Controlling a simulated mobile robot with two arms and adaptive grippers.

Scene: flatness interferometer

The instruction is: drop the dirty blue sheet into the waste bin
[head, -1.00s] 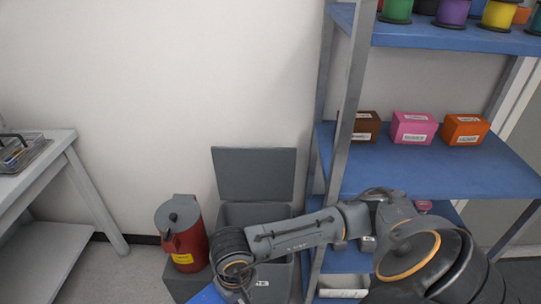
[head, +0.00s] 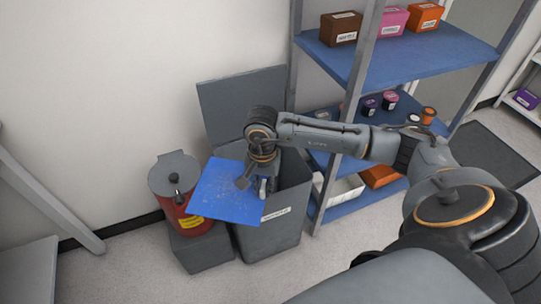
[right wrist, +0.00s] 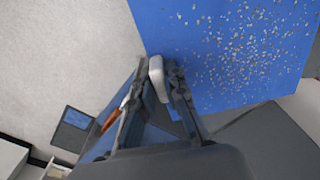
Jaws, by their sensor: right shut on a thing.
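The dirty blue sheet (head: 222,195) is flat, with pale specks scattered over its face. My right gripper (head: 254,182) is shut on one edge of it, above the bin's opening. The sheet hangs out to the left, across the bin's left side and partly in front of the red can. In the right wrist view the gripper's fingertips (right wrist: 157,68) meet at a corner of the speckled sheet (right wrist: 235,50). The waste bin (head: 275,236) is grey and labelled, with its lid (head: 241,104) standing open behind. The arm and sheet hide part of its opening. My left gripper is out of view.
A red can (head: 172,205) with a grey lid stands on a grey block (head: 203,252) close left of the bin. A blue shelf unit (head: 400,62) with boxes and small jars stands close on the right. A white table is at the far left.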

